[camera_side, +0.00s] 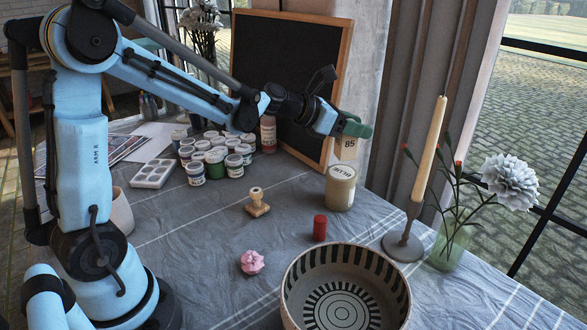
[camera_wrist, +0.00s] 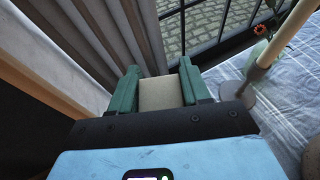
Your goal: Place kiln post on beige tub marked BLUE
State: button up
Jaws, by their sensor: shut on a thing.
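The kiln post (camera_side: 347,149) is a beige block marked 85. My gripper (camera_side: 354,129), with green fingers, is shut on its upper part. In the wrist view the post (camera_wrist: 160,93) sits between the two green fingers of my gripper (camera_wrist: 160,88). The beige tub marked BLUE (camera_side: 340,192) stands upright on the table below the post. The post's lower end appears just above the tub's top; I cannot tell whether they touch. The tub is not visible in the wrist view.
A framed blackboard (camera_side: 290,75) stands close behind my gripper. Several paint jars (camera_side: 217,165) and a bottle (camera_side: 268,134) are left of the tub. A wooden stamp (camera_side: 257,203), red cylinder (camera_side: 320,228), striped bowl (camera_side: 398,290) and candle holder (camera_side: 403,245) stand nearer the camera.

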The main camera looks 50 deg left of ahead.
aim_at(351, 142)
jog(key=shift+w+a+f, duration=0.15)
jog(key=shift+a+f, duration=0.1)
jog(key=shift+f, duration=1.95)
jog(key=shift+f, duration=0.15)
jog(key=o, duration=1.2)
jog(key=shift+o, duration=0.2)
